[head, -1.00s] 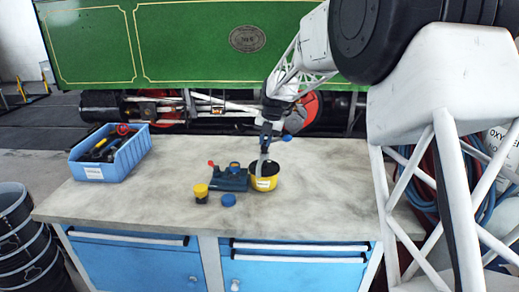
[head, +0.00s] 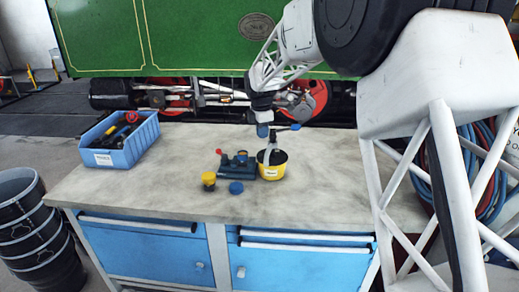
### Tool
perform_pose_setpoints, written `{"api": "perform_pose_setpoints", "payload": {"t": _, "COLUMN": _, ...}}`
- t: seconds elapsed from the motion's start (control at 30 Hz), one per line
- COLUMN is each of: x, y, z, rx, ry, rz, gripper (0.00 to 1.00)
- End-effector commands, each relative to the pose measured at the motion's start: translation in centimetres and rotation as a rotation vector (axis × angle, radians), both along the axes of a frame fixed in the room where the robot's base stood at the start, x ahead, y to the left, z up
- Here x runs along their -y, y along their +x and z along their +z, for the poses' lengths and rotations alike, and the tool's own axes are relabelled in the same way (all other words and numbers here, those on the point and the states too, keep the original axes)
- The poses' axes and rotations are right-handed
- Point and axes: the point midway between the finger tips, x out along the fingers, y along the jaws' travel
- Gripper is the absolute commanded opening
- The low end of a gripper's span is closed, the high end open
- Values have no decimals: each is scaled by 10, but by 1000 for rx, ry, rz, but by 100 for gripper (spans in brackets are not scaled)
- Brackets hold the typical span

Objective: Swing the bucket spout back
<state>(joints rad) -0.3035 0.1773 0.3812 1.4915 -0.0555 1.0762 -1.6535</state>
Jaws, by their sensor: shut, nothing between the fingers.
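A small yellow bucket (head: 273,172) with a white label and dark inside stands on the bench. A grey curved piece (head: 271,148), which looks like the spout, rises from the bucket's opening. A dark bar with a blue knob (head: 295,127) sticks out to the right near its top; how they join is hard to see. My gripper (head: 262,131) is shut and empty, pointing down just left of the top of the grey piece. Whether it touches the piece cannot be told. The gripper partly hides the spot where bar and piece meet.
A dark blue fixture (head: 241,168) with a red knob stands close left of the bucket. A yellow-topped jar (head: 208,181) and a blue cap (head: 236,187) are in front. A blue bin of tools (head: 121,147) stands far left. The bench right of the bucket is clear.

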Motion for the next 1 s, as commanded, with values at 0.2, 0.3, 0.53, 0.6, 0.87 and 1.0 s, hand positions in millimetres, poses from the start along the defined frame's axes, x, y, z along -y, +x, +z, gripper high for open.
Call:
{"api": "perform_pose_setpoints", "payload": {"t": 0.2, "x": -12, "y": -4, "z": 0, "rx": 31, "ry": -49, "rz": -249, "gripper": 0}}
{"api": "perform_pose_setpoints", "payload": {"t": 0.3, "x": -16, "y": -5, "z": 0, "rx": 52, "ry": -70, "rz": -365, "gripper": 0}}
{"api": "perform_pose_setpoints", "payload": {"t": 0.53, "x": -27, "y": -9, "z": 1, "rx": 112, "ry": -111, "rz": -630, "gripper": 0}}
{"api": "perform_pose_setpoints", "payload": {"t": 0.6, "x": -30, "y": -10, "z": 1, "rx": 134, "ry": -120, "rz": -712, "gripper": 0}}
{"api": "perform_pose_setpoints", "payload": {"t": 0.87, "x": -43, "y": -13, "z": 4, "rx": 234, "ry": -140, "rz": -1010, "gripper": 0}}
{"api": "perform_pose_setpoints", "payload": {"t": 1.0, "x": -50, "y": -15, "z": 6, "rx": 295, "ry": -140, "rz": -1167, "gripper": 0}}
